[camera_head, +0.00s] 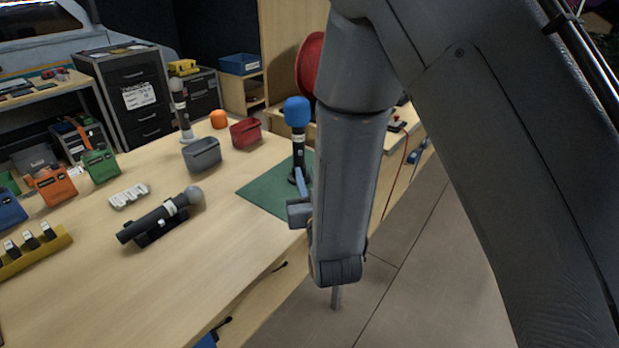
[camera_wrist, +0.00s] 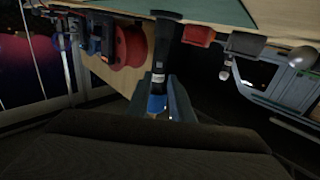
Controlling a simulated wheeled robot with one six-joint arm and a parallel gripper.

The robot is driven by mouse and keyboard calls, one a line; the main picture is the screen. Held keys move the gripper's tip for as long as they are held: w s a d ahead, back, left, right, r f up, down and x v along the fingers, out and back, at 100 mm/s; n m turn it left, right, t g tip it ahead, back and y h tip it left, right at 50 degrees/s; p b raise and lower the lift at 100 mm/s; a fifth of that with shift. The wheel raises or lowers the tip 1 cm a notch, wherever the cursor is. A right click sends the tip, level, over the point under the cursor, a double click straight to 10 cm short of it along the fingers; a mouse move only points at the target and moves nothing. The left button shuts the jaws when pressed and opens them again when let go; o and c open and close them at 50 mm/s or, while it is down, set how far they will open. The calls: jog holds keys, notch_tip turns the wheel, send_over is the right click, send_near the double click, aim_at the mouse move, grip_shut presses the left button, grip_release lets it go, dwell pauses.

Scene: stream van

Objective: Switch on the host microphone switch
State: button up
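A black microphone with a blue foam top (camera_head: 297,112) stands upright on a green mat (camera_head: 262,193) at the table's right end. It has a small pale label, too small to read. In the wrist view, which is upside down, the same microphone (camera_wrist: 168,45) hangs in the middle. My gripper (camera_head: 300,180) is close to its lower part in the head view; contact is unclear. In the wrist view my gripper's grey fingers (camera_wrist: 172,95) overlap the blue top, and their gap is unclear. I cannot make out a switch.
A second microphone (camera_head: 161,215) lies in a black cradle, and a grey-topped one (camera_head: 180,105) stands farther back. Grey (camera_head: 202,154) and red (camera_head: 245,133) bins and an orange ball (camera_head: 219,119) are near the mat. The table's front middle is clear.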

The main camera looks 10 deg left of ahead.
aim_at(301, 154)
jog(key=shift+b+x, duration=0.8)
jog(key=shift+x, duration=3.45)
jog(key=shift+w, duration=0.1)
jog(key=shift+c, duration=0.2)
grip_shut()
